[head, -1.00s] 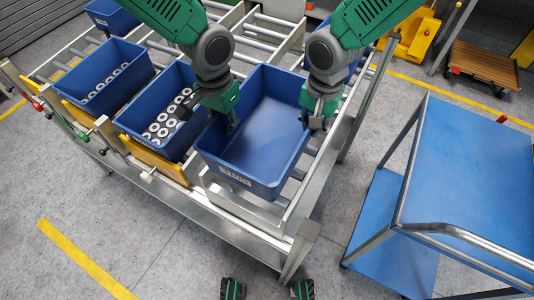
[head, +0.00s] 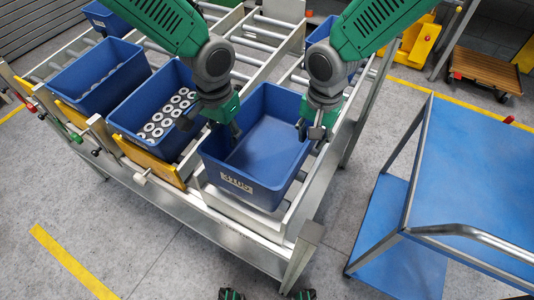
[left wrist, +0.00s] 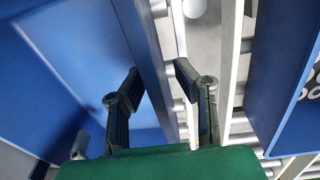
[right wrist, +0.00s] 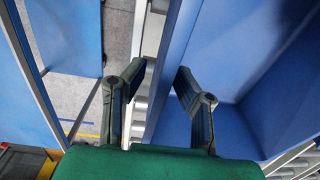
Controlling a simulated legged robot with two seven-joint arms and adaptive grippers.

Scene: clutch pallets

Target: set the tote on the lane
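The empty blue tote (head: 249,188) with a white label on its front is at the right lane (head: 327,178) of the roller rack, low over it. I cannot tell whether its bottom touches the rollers. The tote's underside is hidden.
A blue tote of metal rings (head: 124,120) stands just left, with another blue tote (head: 75,95) beyond it. More blue totes show at the back. A blue-topped cart (head: 470,170) stands at the right, with floor between it and the rack.

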